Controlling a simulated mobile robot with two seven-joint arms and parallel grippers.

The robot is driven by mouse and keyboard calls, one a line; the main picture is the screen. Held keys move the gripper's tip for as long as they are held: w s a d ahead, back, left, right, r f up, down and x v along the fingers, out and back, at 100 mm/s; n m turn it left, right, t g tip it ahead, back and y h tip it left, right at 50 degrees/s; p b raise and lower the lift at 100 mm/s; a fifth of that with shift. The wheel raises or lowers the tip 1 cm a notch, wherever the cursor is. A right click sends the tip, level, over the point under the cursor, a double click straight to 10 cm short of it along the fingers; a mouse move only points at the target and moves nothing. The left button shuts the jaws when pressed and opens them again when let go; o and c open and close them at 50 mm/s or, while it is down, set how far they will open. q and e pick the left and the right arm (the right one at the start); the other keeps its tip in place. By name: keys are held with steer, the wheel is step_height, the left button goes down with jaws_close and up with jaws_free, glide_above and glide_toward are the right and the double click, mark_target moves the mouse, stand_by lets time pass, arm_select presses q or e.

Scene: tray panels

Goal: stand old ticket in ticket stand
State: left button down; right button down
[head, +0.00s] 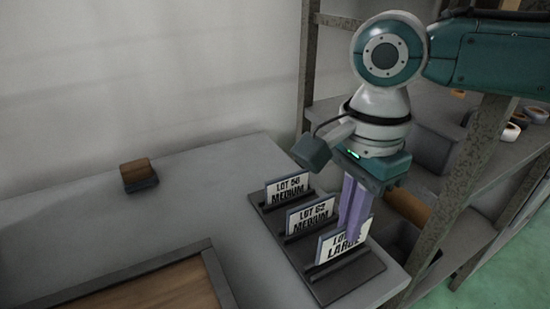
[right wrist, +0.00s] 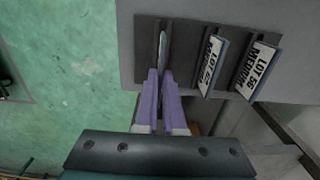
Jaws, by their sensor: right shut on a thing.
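The dark ticket stand (head: 350,284) lies on the grey table and holds three tickets in a row. The nearest ticket (head: 334,251) reads "LARGE", with its lot number partly covered by my fingers. My right gripper (head: 350,232) is shut on this ticket from above. The ticket stands at the nearest slot; whether it is fully seated I cannot tell. In the right wrist view it is edge-on (right wrist: 163,48) between the purple fingertips (right wrist: 162,85). Behind it stand the LOT 62 MEDIUM ticket (head: 311,216) and the LOT 56 MEDIUM ticket (head: 288,188), leaning slightly back. My left gripper is out of view.
A wooden tray with a dark rim (head: 206,262) lies at the front left of the table. A small brown and dark block (head: 139,176) sits near the back. Shelves with rolls of tape (head: 511,132) stand at right. The table's middle is clear.

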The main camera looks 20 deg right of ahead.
steer(key=shift+f, duration=0.75)
steer(key=shift+f, duration=0.3)
steer(key=c, duration=0.9)
jaws_free()
steer(key=shift+c, duration=0.2)
